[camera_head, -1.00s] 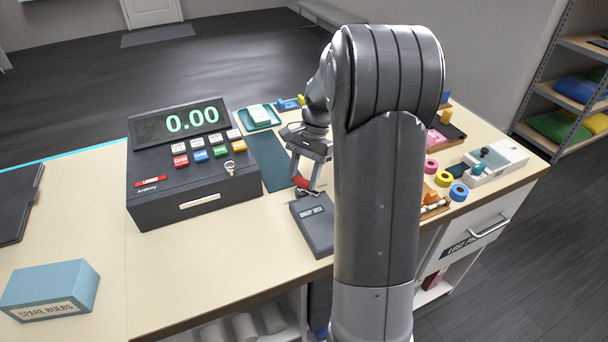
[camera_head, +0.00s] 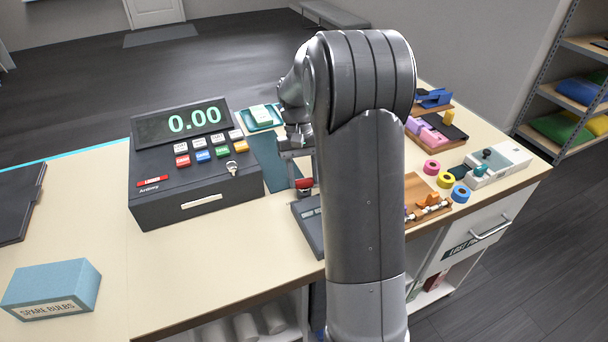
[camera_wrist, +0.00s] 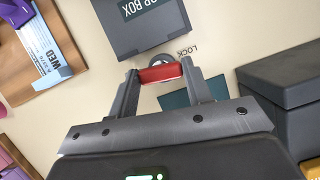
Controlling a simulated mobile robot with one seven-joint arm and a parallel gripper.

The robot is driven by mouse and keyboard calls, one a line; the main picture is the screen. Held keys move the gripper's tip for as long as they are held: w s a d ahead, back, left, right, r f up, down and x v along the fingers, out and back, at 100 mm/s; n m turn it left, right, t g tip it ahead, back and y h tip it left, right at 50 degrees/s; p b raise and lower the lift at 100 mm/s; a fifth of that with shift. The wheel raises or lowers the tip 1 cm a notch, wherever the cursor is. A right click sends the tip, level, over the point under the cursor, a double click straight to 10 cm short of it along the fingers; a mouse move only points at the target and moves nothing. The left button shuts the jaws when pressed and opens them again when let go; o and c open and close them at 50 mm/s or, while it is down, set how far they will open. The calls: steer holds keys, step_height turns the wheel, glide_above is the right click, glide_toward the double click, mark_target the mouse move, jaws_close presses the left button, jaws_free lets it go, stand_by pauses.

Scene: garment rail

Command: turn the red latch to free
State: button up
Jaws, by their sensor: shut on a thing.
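The red latch (camera_wrist: 161,73) is a short red bar over a round grey base (camera_wrist: 160,61) in the wrist view. My gripper (camera_head: 304,187) is shut on the latch, with one finger at each end of the bar. The bar lies crosswise in the wrist view and also shows as a small red spot in the head view (camera_head: 304,183). The word LOCK is printed on the counter beside the base. The dark grey drop box (camera_wrist: 143,24) lies close to the latch. My arm hides part of this box in the head view.
A dark cash register (camera_head: 195,185) stands left of my gripper. A teal mat (camera_head: 268,160) lies between them. Tape rolls (camera_head: 445,180), wooden trays and a white holder (camera_head: 500,160) are at the right. A blue spare bulbs box (camera_head: 50,288) sits front left, with bare counter around it.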

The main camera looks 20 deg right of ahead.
steer(key=shift+n, duration=0.6)
steer(key=o, duration=1)
steer(key=shift+w+r, duration=0.1)
steer(key=v, duration=1)
steer(key=shift+w+a+r, duration=0.15)
steer(key=shift+a+r, duration=0.05)
steer(key=shift+r, duration=0.05)
